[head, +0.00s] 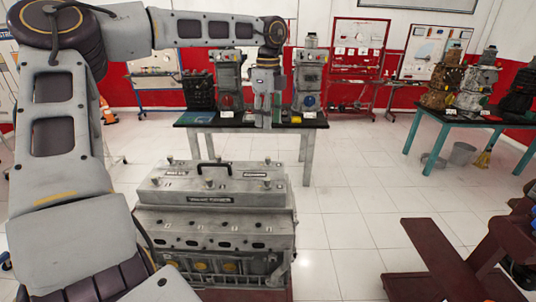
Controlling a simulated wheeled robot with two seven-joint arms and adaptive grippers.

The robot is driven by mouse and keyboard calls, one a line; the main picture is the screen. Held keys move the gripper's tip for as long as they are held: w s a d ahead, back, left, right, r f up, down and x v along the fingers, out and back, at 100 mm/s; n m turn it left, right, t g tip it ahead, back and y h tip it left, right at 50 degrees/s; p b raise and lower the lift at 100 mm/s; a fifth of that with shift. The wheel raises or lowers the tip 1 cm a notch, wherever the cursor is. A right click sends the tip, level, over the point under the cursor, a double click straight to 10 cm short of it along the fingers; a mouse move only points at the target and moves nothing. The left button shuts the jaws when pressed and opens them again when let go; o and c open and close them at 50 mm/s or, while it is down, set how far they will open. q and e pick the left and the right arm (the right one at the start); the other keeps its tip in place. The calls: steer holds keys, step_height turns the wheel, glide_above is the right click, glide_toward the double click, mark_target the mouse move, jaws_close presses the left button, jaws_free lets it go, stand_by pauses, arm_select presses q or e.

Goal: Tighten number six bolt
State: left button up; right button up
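The engine (215,235) stands in front of me, with a grey valve cover (175,193) on top. Several bolts stick up from the cover, among them one at the front middle (209,183), one at the front right (267,184) and one at the back right (267,161). The number marks are too small to read, so I cannot tell which bolt is number six. My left gripper (265,118) hangs pointing down, above and apart from the cover's right end. Its fingers blend with the table behind, so its opening is unclear. My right gripper is out of view.
A black handle (213,165) arches over the cover. A dark-topped table (225,122) with engine parts stands behind. A green table (455,118) with more engines is at the right. A dark red stand (440,250) is at the front right. White floor lies between.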

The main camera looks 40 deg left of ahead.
mark_target(268, 157)
arm_select(q)
step_height(268, 157, down, 13)
steer(key=shift+p, duration=1.25)
jaws_close()
